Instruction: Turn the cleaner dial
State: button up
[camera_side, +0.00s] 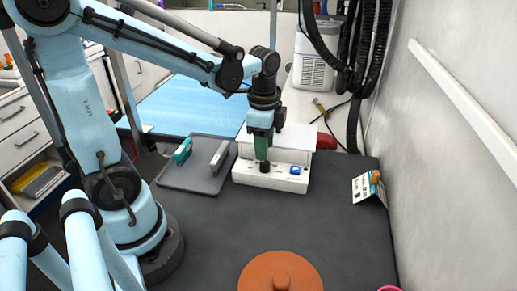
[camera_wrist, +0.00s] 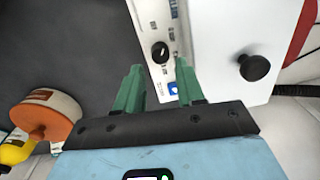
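The cleaner is a white box (camera_side: 270,178) on the dark grey worktop. Its front panel carries a black dial (camera_wrist: 160,52), small markings and a blue button (camera_wrist: 172,88); the button also shows in the side view (camera_side: 295,170). My gripper (camera_wrist: 160,76) has green fingers, spread apart with nothing between them. It points down over the front panel, close to the dial. In the wrist view the dial lies just beyond the gap between the fingertips. In the side view my gripper (camera_side: 262,157) partly hides the panel, and I cannot tell whether it touches the dial.
A black knob (camera_wrist: 254,67) stands on the box's white upper surface. A grey tray (camera_side: 190,182) with green and grey tools lies left of the box. A small card stand (camera_side: 368,188) is to the right. An orange round lid (camera_side: 255,272) is in front. The worktop between is clear.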

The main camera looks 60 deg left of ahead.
aim_at(264, 163)
jog(key=shift+w+a+f, duration=0.1)
jog(key=shift+f, duration=2.4)
grip_shut()
